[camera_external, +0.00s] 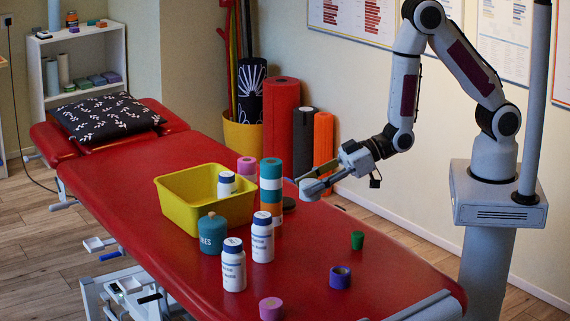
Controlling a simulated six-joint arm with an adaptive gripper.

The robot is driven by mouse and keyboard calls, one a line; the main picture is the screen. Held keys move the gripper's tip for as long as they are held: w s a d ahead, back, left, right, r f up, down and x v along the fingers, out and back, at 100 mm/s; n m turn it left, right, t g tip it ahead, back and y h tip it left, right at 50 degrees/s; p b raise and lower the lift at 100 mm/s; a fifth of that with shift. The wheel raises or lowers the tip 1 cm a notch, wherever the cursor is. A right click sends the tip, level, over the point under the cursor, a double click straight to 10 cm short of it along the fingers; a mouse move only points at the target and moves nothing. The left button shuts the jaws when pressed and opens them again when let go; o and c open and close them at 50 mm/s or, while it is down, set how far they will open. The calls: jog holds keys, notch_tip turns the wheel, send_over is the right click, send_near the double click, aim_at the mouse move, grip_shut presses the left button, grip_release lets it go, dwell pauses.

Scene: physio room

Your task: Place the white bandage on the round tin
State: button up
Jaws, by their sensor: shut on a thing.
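My gripper (308,183) is above the far right edge of the red treatment table, pointing left. It is shut on a small pale rounded thing, which seems to be the white bandage (312,190); the fingers and the small size blur its outline. A dark, flat, round thing (290,205), probably the round tin, lies on the table a little below and left of the gripper. Its left side is partly hidden by a stack of teal, white and orange rolls (271,183). The gripper and the held thing are apart from it.
A yellow bin (178,205) holds a white bottle. Near it stand a pink roll (247,168), a teal jar (212,233) and two white bottles (233,268). Green (357,240), purple (340,277) and pink (270,308) rolls are nearer the front. The table's left-front is clear.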

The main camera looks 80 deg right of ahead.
aim_at(310, 181)
notch_tip(310, 181, up, 8)
jog(key=shift+f, duration=0.15)
jog(key=shift+w+d+r, duration=0.1)
jog(key=shift+r, duration=0.15)
jog(key=w+d+m+h, duration=0.25)
jog(key=w+d, duration=0.35)
jog(key=d, duration=0.7)
jog(key=w+d+m+h, duration=0.2)
jog(key=w+d+h, duration=0.25)
jog(key=d, duration=0.75)
notch_tip(310, 181, down, 11)
jog(key=shift+w+t+y, duration=0.35)
jog(key=shift+t+y, duration=0.05)
jog(key=shift+f, duration=0.15)
jog(key=shift+f, duration=2.9)
